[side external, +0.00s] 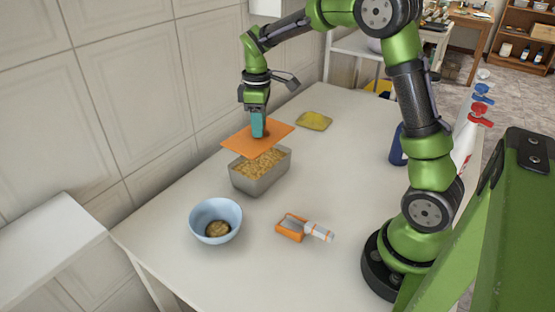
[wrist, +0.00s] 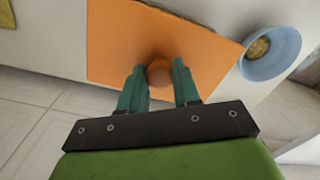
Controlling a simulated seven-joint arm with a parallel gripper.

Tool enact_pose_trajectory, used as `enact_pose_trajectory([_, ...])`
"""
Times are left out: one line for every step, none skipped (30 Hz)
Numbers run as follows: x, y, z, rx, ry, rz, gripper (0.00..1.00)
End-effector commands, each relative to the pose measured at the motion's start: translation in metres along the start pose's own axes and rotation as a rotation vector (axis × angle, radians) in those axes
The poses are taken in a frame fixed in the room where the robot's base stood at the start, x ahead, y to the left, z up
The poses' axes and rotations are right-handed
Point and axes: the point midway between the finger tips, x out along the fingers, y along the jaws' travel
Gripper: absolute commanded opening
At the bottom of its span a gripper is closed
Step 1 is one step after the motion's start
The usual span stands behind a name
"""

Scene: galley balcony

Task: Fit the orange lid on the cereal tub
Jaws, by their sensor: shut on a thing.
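The orange lid (side external: 272,138) is a flat rectangular sheet with a round knob (wrist: 159,72) in its middle. My gripper (side external: 258,132) is shut on the knob and holds the lid above the cereal tub. The grey cereal tub (side external: 262,180) stands on the table, open and filled with golden cereal (side external: 258,164). The lid is offset toward the back of the tub, and part of the cereal shows in front of its edge. In the wrist view the lid (wrist: 195,45) hides the tub, and the teal fingers (wrist: 160,88) stand on either side of the knob.
A blue bowl (side external: 228,212) with something brown inside stands in front of the tub. A yellow cloth or sponge (side external: 314,120) lies behind. Spray bottles (side external: 470,125) stand at the right. The wall runs along the left.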

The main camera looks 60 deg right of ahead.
Motion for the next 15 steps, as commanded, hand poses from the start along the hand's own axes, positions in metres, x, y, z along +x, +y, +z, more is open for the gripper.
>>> enact_pose_trajectory([0.0,0.0,0.0,-0.003,0.0,0.0,0.0])
enact_pose_trajectory([0.0,0.0,0.0,-0.003,0.0,0.0,0.0])
enact_pose_trajectory([0.0,0.0,0.0,-0.002,0.0,0.0,0.0])
enact_pose_trajectory([0.0,0.0,0.0,-0.001,0.0,0.0,0.0])
enact_pose_trajectory([0.0,0.0,0.0,-0.001,0.0,0.0,0.0])
enact_pose_trajectory([0.0,0.0,0.0,0.0,0.0,0.0,0.0])
enact_pose_trajectory([0.0,0.0,0.0,0.0,0.0,0.0,0.0])
enact_pose_trajectory([0.0,0.0,0.001,0.001,0.0,0.0,0.0])
enact_pose_trajectory([0.001,0.0,0.001,0.001,-0.001,-0.001,0.0])
enact_pose_trajectory([0.002,0.0,0.001,0.001,-0.001,-0.001,0.0])
enact_pose_trajectory([0.004,0.0,0.001,0.001,-0.001,-0.001,0.0])
enact_pose_trajectory([0.007,0.0,0.001,0.002,-0.002,-0.002,0.0])
enact_pose_trajectory([0.01,0.0,0.001,0.001,-0.003,-0.002,0.0])
enact_pose_trajectory([0.013,0.0,0.001,0.001,-0.004,-0.002,0.0])
enact_pose_trajectory([0.017,0.0,0.002,0.001,-0.004,-0.002,0.0])
